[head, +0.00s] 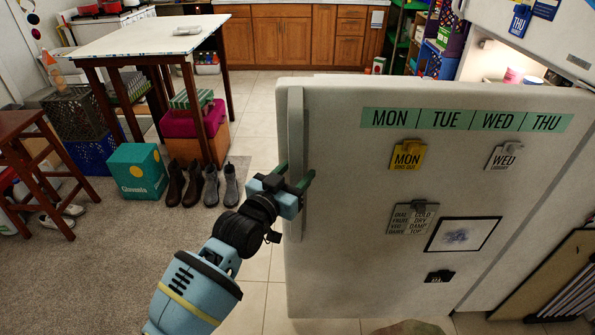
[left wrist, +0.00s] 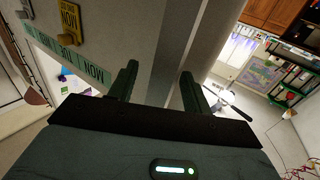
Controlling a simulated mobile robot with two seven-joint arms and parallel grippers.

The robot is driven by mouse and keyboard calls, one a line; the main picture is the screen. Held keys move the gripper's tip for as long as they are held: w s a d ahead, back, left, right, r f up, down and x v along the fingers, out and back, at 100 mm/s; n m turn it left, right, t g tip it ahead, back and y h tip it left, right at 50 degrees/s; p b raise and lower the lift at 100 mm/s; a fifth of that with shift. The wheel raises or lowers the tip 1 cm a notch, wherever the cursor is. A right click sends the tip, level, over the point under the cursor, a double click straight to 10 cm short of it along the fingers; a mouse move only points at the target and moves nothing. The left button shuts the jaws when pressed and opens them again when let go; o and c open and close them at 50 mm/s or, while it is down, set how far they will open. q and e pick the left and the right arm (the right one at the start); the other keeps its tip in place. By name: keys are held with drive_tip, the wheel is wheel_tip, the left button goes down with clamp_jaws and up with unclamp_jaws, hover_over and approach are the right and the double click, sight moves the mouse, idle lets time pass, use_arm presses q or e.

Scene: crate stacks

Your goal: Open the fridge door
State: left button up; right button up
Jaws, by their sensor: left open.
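The off-white fridge door (head: 345,190) stands swung out from the fridge body (head: 555,40) in the head view, and part of the lit inside (head: 490,62) shows behind it. Its long vertical handle (head: 296,120) runs along the door's left edge. My left gripper (head: 297,175) is at the lower half of the handle, its dark green fingers open, one on each side of the handle. In the left wrist view the open fingers (left wrist: 160,82) stand apart with the pale handle (left wrist: 172,60) between them; contact cannot be told. My right gripper is not in view.
A tall table (head: 140,38) with crates and boxes below stands at the left. Boots (head: 195,185), a teal box (head: 137,172) and a wooden stool (head: 30,145) are near it. Tiled floor (head: 255,125) left of the door is clear. A framed board (head: 560,280) leans at the right.

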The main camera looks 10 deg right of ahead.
use_arm(q)
drive_tip(key=v, duration=0.6)
drive_tip(key=shift+s, duration=0.35)
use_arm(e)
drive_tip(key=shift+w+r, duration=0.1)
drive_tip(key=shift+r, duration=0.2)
use_arm(q)
drive_tip(key=shift+a, duration=0.15)
drive_tip(key=s+a+f+n+g+y+p, duration=0.1)
drive_tip(key=s+a+f+n+y, duration=0.2)
drive_tip(key=s+a+f, duration=0.45)
drive_tip(key=s+a+f+n+y+p, duration=0.1)
drive_tip(key=s+a+f+n+y, duration=0.3)
drive_tip(key=s+f, duration=0.65)
drive_tip(key=s+a+f+g+y, duration=0.1)
drive_tip(key=s+a+f, duration=0.4)
drive_tip(key=s, duration=0.5)
drive_tip(key=s+a+f+g+y+p, duration=0.1)
drive_tip(key=s+a+f+g+y, duration=0.1)
drive_tip(key=s+a+f, duration=0.3)
drive_tip(key=s+a, duration=0.4)
drive_tip(key=s, duration=0.2)
drive_tip(key=shift+a+m+g, duration=0.3)
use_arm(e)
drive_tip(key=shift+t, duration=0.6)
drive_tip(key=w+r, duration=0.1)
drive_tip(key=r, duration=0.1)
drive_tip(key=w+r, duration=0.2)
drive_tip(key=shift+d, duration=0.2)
